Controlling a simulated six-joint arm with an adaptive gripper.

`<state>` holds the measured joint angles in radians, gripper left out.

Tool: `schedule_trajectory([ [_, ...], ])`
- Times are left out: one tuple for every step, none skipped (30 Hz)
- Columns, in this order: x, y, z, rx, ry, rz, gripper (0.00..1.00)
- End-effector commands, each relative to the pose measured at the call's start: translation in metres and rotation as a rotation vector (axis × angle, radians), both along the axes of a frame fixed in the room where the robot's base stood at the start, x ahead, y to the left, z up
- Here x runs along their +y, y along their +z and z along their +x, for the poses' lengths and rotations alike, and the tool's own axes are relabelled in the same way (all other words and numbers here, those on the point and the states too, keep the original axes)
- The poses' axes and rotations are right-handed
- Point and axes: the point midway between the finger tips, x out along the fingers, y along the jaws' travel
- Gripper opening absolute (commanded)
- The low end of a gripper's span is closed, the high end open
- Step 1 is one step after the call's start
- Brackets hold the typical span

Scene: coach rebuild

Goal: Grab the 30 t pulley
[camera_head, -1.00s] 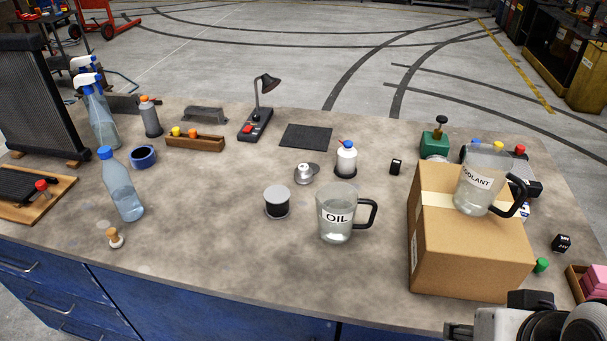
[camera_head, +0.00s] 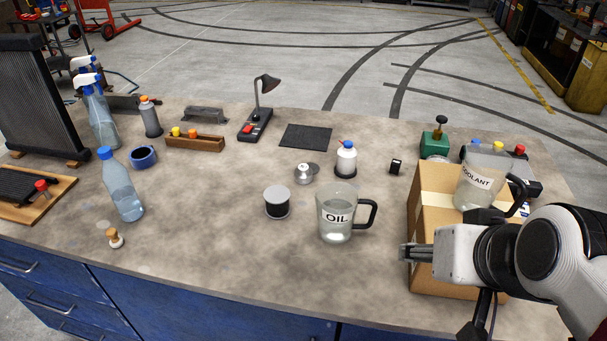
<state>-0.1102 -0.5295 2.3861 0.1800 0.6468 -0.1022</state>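No label reading 30 t is legible, so I cannot tell for certain which object is the pulley. A small silver round part (camera_head: 303,173) with a raised hub lies mid-table, beside a flat grey disc. A black spool-like part (camera_head: 277,205) with grey flanges stands left of the OIL jug. My gripper (camera_head: 412,254) is at the right, in front of the cardboard box, its fingers pointing left toward the OIL jug. It is apart from both round parts. I see nothing held, but the finger gap is not clear from this side.
The OIL jug (camera_head: 336,215) stands between my gripper and the black spool. A COOLANT jug (camera_head: 480,180) sits on the cardboard box (camera_head: 425,205). A white bottle with a blue cap (camera_head: 346,160) is right of the silver part.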

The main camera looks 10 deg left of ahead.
Motion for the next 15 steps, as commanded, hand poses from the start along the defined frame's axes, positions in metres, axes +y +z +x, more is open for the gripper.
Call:
schedule_trajectory([
  [0.009, 0.002, 0.012, -0.012, 0.014, 0.013, 0.41],
  [0.014, 0.004, 0.019, -0.023, 0.02, 0.022, 0.41],
  [0.021, 0.007, 0.029, -0.037, 0.028, 0.032, 0.41],
  [0.026, 0.008, 0.036, -0.048, 0.035, 0.041, 0.41],
  [0.031, 0.01, 0.043, -0.058, 0.039, 0.048, 0.41],
  [0.038, 0.012, 0.053, -0.072, 0.046, 0.06, 0.41],
  [0.042, 0.014, 0.06, -0.083, 0.05, 0.066, 0.41],
  [0.047, 0.015, 0.066, -0.092, 0.053, 0.074, 0.41],
  [0.054, 0.017, 0.076, -0.106, 0.058, 0.084, 0.41],
  [0.059, 0.018, 0.083, -0.116, 0.061, 0.091, 0.41],
  [0.064, 0.019, 0.089, -0.126, 0.064, 0.097, 0.41],
  [0.07, 0.02, 0.098, -0.139, 0.067, 0.107, 0.41],
  [0.075, 0.021, 0.105, -0.149, 0.068, 0.113, 0.41],
  [0.08, 0.022, 0.111, -0.158, 0.07, 0.119, 0.41],
  [0.086, 0.022, 0.12, -0.17, 0.072, 0.126, 0.41],
])
